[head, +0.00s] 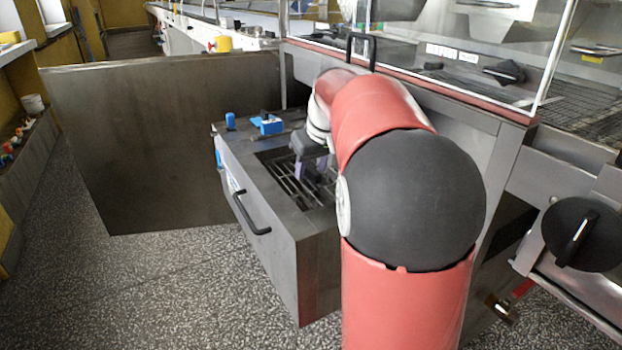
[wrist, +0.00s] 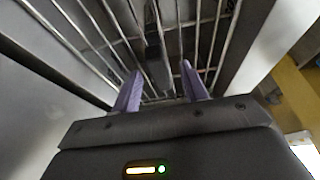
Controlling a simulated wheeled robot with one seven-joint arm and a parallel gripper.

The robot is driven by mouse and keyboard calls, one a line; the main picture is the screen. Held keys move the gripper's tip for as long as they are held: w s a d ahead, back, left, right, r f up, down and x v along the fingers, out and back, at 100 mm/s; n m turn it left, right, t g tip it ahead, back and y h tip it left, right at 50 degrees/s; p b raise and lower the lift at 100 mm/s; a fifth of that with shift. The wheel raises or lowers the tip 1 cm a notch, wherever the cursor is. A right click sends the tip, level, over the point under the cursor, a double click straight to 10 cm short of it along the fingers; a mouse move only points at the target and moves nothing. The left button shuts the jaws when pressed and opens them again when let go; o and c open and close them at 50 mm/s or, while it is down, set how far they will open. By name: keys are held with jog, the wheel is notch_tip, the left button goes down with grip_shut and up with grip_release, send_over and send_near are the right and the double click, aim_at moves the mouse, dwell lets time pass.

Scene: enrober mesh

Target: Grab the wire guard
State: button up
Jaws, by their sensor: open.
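The wire guard (head: 292,190) is a grid of thin metal bars in the rectangular opening on top of a pulled-out grey metal box. Its parallel bars and cross wires fill the upper middle of the wrist view (wrist: 217,42). My gripper (wrist: 161,82) is open, with its two purple fingers apart and pointing toward the bars. Nothing is clearly held between them. I cannot tell whether the fingertips touch the bars. In the head view my gripper (head: 312,170) is over the opening, and my red and black arm hides part of the guard and box.
The box has a black front handle (head: 251,214) and blue parts (head: 267,124) on its top. A large metal panel (head: 165,140) stands open at the left. A glazed machine with a mesh belt (head: 600,125) is at the right. Speckled floor (head: 150,290) is clear in front.

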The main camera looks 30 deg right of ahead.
grip_shut()
jog(key=shift+r, duration=0.15)
dwell(0.4)
